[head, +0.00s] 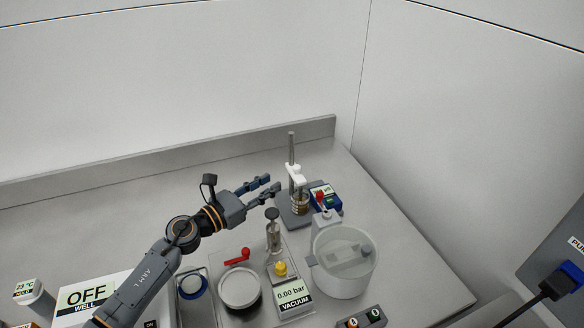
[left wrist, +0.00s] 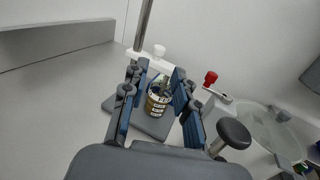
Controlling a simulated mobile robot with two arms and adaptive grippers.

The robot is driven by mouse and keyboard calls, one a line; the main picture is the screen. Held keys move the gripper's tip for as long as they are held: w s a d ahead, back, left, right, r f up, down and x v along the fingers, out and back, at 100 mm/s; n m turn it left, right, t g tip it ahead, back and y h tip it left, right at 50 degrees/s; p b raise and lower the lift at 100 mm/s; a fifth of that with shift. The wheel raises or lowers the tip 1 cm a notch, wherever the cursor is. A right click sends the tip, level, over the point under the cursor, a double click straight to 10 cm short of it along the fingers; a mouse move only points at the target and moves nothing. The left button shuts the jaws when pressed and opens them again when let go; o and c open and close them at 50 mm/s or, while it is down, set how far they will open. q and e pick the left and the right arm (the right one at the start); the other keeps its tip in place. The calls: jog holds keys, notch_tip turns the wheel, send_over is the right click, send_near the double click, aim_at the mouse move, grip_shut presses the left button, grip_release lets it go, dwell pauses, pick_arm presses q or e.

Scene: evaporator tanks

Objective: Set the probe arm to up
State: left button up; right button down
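The probe arm (head: 296,171) is a white clamp on an upright metal rod (head: 291,145), just above a small amber-banded vessel (head: 299,204) on a dark grey base (head: 290,224). In the left wrist view, the white probe arm (left wrist: 146,61) carries a pale round knob (left wrist: 158,50), and the vessel (left wrist: 156,101) shows between my fingers. I cannot tell exactly how far the probe reaches into the vessel. My left gripper (head: 269,187) is open and empty, left of the stand; it also shows in the left wrist view (left wrist: 160,75). My right gripper is not seen.
A knobbed post (head: 273,230) stands close below my left gripper. A round steel dish (head: 239,287) lies nearer. The bench behind my left arm is clear.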

aim_at(294, 169)
pick_arm(q)
jog(key=x, duration=0.9)
jog(key=shift+f, duration=0.1)
grip_shut()
